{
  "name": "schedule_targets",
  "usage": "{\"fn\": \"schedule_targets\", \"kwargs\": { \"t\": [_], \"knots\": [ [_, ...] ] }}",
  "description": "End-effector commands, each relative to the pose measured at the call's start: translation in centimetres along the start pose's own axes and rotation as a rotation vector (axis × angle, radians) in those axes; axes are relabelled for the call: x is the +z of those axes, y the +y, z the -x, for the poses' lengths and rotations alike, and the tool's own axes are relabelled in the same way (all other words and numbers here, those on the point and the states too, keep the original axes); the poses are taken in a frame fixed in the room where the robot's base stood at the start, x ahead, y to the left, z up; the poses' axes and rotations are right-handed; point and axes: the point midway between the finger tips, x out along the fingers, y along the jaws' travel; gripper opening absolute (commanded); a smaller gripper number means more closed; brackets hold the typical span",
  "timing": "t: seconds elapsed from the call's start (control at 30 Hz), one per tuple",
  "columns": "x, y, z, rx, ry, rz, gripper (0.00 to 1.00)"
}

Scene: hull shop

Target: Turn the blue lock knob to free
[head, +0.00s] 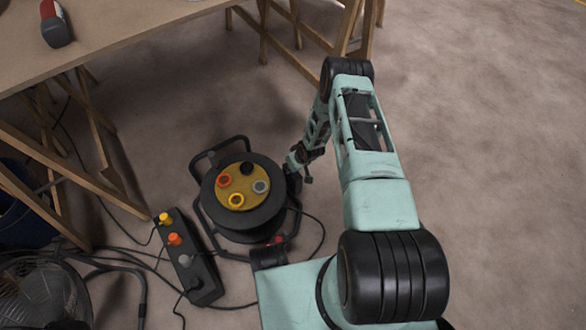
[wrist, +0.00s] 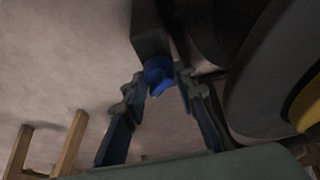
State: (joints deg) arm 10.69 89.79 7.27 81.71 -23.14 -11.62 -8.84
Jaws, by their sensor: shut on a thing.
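The blue lock knob (wrist: 157,73) sits at the end of a dark bracket in the wrist view. My gripper (wrist: 161,84) has a finger on each side of it and is shut on it. The fingers partly cover the knob's sides, and I cannot read which way it is set. In the head view my arm reaches down to the right side of a black cable reel (head: 252,226). The knob is hidden there, and the fingers are too small to make out.
The reel has a yellow face (head: 240,174) with several coloured sockets. A power strip (head: 189,262) and loose cables lie to its left. A fan (head: 40,296) stands at the lower left. A wooden table (head: 110,38) on trestles is behind. The floor to the right is clear.

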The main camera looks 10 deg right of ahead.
Motion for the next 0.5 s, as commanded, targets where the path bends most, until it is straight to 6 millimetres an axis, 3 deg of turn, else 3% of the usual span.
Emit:
{"fn": "schedule_targets", "kwargs": {
  "t": [0.5],
  "knots": [
    [-0.12, 0.00, -0.02, -0.020, 0.002, 0.050, 0.02]
  ]
}}
